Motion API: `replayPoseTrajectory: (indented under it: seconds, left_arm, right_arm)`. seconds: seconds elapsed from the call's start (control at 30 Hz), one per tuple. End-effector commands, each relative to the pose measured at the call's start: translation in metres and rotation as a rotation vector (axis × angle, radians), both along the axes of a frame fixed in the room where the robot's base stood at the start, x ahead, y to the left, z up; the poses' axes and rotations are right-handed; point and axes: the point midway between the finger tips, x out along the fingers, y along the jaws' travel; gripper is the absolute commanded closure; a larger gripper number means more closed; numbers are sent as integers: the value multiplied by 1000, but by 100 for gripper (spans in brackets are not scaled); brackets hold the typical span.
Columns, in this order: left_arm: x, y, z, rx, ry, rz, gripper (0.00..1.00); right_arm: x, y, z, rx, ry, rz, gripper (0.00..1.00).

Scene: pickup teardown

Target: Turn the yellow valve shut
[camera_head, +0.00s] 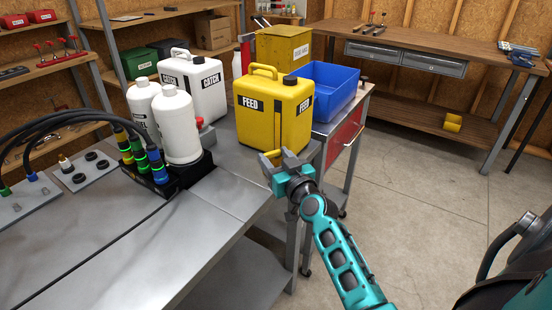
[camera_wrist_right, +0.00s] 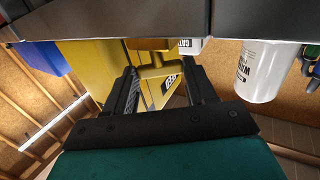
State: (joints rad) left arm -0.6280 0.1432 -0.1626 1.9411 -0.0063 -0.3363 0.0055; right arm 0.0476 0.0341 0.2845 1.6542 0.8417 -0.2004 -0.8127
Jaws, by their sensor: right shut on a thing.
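The yellow FEED container (camera_head: 273,108) stands upright on the right end of the grey metal bench. The yellow valve (camera_head: 269,154) shows as a small yellow handle low at the container's front. My right gripper (camera_head: 281,160) is at this valve, its arm coming in from the lower right. In the right wrist view the valve (camera_wrist_right: 160,68) sits between the two fingers (camera_wrist_right: 163,90), and the gripper is shut on it. The fingers hide part of the valve, so its exact turn angle is hard to tell. My left gripper is not in view.
A white CATCH container (camera_head: 193,82) and two white bottles (camera_head: 175,125) stand left of the yellow container. Black hoses with coloured couplings (camera_head: 140,155) lie further left. A blue bin (camera_head: 328,88) and a yellow box (camera_head: 283,50) are behind. The floor at right is clear.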

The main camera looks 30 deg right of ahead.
Motion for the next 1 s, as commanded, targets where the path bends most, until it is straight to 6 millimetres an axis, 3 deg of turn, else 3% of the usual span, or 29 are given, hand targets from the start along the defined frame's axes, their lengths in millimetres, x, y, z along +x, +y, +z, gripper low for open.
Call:
replayPoseTrajectory:
  seconds: [0.13,0.17,0.27,0.63,1.0]
  left_arm:
    - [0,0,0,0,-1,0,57]
    - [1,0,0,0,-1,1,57]
    - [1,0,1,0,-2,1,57]
    - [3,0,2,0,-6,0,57]
    - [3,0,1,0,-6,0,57]
  right_arm:
    - [0,0,-1,2,2,1,75]
    - [0,0,-1,2,2,1,44]
    - [0,0,-1,2,2,1,34]
    - [-7,1,-1,1,2,1,34]
    - [-72,10,-2,0,4,1,34]
